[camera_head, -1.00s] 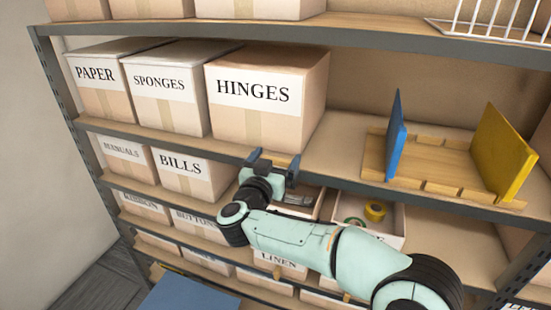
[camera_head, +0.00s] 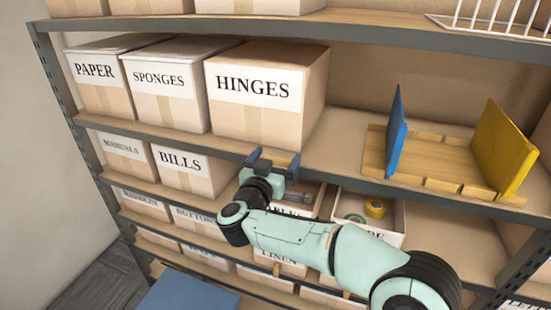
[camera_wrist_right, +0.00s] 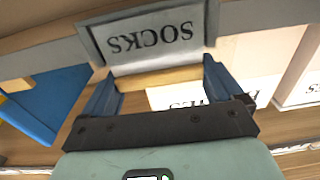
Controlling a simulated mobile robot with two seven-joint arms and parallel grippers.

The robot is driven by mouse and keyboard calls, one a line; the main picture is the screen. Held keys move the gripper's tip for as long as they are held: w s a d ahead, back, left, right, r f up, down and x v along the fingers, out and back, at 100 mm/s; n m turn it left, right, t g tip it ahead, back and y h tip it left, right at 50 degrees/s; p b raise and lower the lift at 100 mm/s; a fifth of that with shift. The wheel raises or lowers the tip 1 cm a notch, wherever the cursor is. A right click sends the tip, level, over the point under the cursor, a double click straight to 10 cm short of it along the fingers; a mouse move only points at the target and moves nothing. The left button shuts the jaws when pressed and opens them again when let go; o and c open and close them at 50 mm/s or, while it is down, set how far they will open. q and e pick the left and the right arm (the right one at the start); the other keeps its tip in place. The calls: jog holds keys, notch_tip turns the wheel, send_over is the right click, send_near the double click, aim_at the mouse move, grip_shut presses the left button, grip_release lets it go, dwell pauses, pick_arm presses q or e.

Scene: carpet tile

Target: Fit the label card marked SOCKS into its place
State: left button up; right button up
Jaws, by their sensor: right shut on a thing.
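The SOCKS label card (camera_wrist_right: 150,38) shows upside down in the right wrist view, as a pale plate with black letters and a tan strip (camera_wrist_right: 160,79) along its near edge. My right gripper (camera_wrist_right: 160,85) is shut on this strip. The card overlaps the grey shelf edge; dark borders flank it, and I cannot tell whether it is seated in a holder. In the head view my right gripper (camera_head: 272,162) is at the shelf edge just below the HINGES box (camera_head: 255,118), and the card cannot be made out. My left gripper is out of view.
The SPONGES box (camera_head: 165,108) and PAPER box (camera_head: 95,98) stand left of HINGES. A wooden rack with a blue panel (camera_head: 396,130) and a yellow panel (camera_head: 503,150) stands to the right. Below are the BILLS box (camera_head: 182,182) and an open bin with tape rolls (camera_head: 375,209).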

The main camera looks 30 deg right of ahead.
jog(key=o, duration=0.7)
jog(key=shift+o, duration=0.2)
